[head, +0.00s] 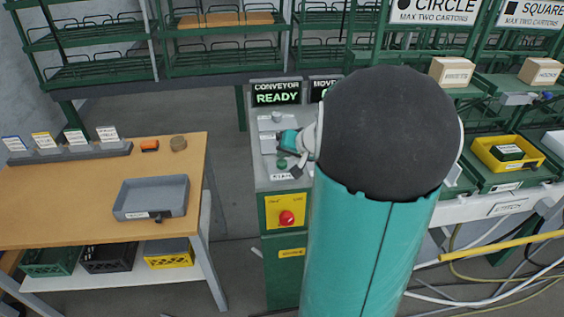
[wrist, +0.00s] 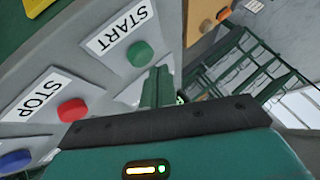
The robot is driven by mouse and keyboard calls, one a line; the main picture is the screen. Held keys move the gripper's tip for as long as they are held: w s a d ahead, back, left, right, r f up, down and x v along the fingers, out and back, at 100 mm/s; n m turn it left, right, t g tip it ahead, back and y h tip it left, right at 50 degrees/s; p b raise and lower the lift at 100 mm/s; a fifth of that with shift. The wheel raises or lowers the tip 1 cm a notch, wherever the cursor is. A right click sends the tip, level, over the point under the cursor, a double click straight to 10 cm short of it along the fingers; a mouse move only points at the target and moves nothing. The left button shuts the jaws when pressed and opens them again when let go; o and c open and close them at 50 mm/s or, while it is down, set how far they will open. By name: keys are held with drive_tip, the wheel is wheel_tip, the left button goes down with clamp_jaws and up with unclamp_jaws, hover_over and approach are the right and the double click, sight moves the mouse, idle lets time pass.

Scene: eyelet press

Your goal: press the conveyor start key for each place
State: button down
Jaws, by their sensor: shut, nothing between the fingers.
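The green start key (wrist: 139,54) sits by the START label (wrist: 119,29) in the wrist view. The red stop key (wrist: 72,109) sits by the STOP label (wrist: 36,95), with a blue key (wrist: 15,160) beyond it. My gripper (wrist: 163,75) is shut and empty, its fingertips just right of the green key in the wrist view; whether they touch the panel I cannot tell. In the head view my gripper (head: 291,150) is over the grey conveyor console (head: 266,178), partly hidden by my arm. The conveyor display (head: 277,97) reads READY; a second display (head: 325,88) is mostly hidden.
A red knob (head: 287,218) on a yellow plate is on the console's front. A wooden table (head: 85,195) at left holds a grey tray (head: 150,198). At right, a yellow tray (head: 505,153) and cartons (head: 451,72) stand under CIRCLE and SQUARE signs. Cables cross the floor.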

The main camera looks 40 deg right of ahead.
drive_tip(key=shift+f, duration=0.15)
drive_tip(key=shift+f, duration=0.3)
